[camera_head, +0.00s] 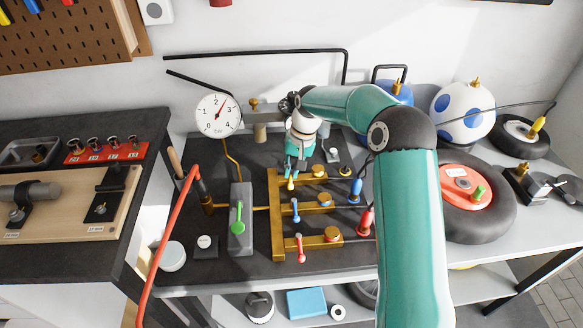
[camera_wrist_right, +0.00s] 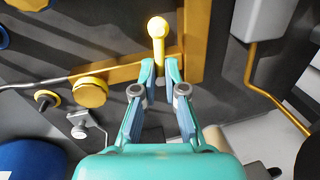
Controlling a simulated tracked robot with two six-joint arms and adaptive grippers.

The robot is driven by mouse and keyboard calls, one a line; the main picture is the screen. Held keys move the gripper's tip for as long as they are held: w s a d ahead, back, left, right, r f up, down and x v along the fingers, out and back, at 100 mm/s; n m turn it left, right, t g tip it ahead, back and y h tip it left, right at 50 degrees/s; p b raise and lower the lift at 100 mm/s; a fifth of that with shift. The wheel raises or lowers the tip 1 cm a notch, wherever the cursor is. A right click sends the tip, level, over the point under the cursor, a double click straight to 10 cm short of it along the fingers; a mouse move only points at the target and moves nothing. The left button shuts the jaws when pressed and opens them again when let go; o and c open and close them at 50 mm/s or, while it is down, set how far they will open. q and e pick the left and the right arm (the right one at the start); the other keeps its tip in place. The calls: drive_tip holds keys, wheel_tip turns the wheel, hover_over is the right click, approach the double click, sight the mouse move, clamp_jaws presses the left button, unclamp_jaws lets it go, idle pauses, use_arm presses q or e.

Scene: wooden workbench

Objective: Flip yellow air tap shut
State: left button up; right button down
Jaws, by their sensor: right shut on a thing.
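The yellow air tap (camera_head: 291,184) is on the rear branch of the brass manifold (camera_head: 279,228). In the right wrist view the yellow tap (camera_wrist_right: 158,42) shows a round-ended lever, lying crosswise to its brass branch pipe (camera_wrist_right: 115,68). My right gripper (camera_head: 297,172) reaches down over the tap from behind. In the right wrist view my right gripper (camera_wrist_right: 159,68) has its two teal fingertips on either side of the lever's near part, shut on it. The tips hide part of the tap's base. My left gripper is not in view.
A blue tap (camera_head: 295,210) and a red tap (camera_head: 300,246) sit on the branches in front. A green lever (camera_head: 237,217) stands on a grey box to the left. A pressure gauge (camera_head: 218,115) stands behind. Hose plugs (camera_head: 356,190) and a wheel (camera_head: 480,205) are at the right.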

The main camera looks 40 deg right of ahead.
drive_tip(key=shift+s+n, duration=0.1)
drive_tip(key=shift+n, duration=0.5)
drive_tip(key=c, duration=1.2)
unclamp_jaws()
drive_tip(key=shift+d, duration=0.1)
drive_tip(key=shift+r, duration=0.6)
drive_tip(key=r, duration=0.3)
drive_tip(key=d+r, duration=0.1)
drive_tip(key=r, duration=0.3)
drive_tip(key=s+d+r, duration=0.1)
drive_tip(key=r, duration=0.2)
drive_tip(key=shift+r, duration=0.25)
